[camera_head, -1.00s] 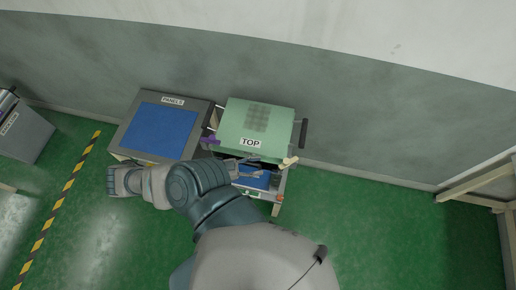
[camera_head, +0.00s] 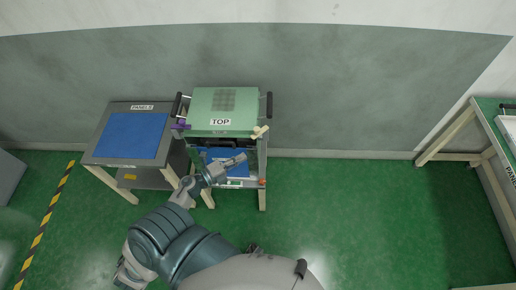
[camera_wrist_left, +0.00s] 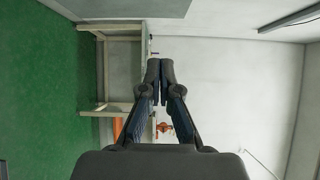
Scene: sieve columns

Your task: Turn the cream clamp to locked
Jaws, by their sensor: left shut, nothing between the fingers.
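The cream clamp (camera_head: 260,131) is at the front right corner of the green box marked TOP (camera_head: 220,122) in the head view. Its handle slants up to the right. My left gripper (camera_head: 243,158) is in front of the box, below and a little left of the cream clamp, apart from it. It is shut and empty. In the left wrist view its dark fingers (camera_wrist_left: 160,70) meet at the tips; the cream clamp cannot be made out there. A purple clamp (camera_head: 181,125) is at the box's front left corner. My right gripper is not in view.
A grey table marked PANELS (camera_head: 142,107) with a blue top stands close on the left. Dark handles (camera_head: 270,105) stick out at the box's sides. A blue panel (camera_head: 215,156) lies under the box. Green floor is clear to the right.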

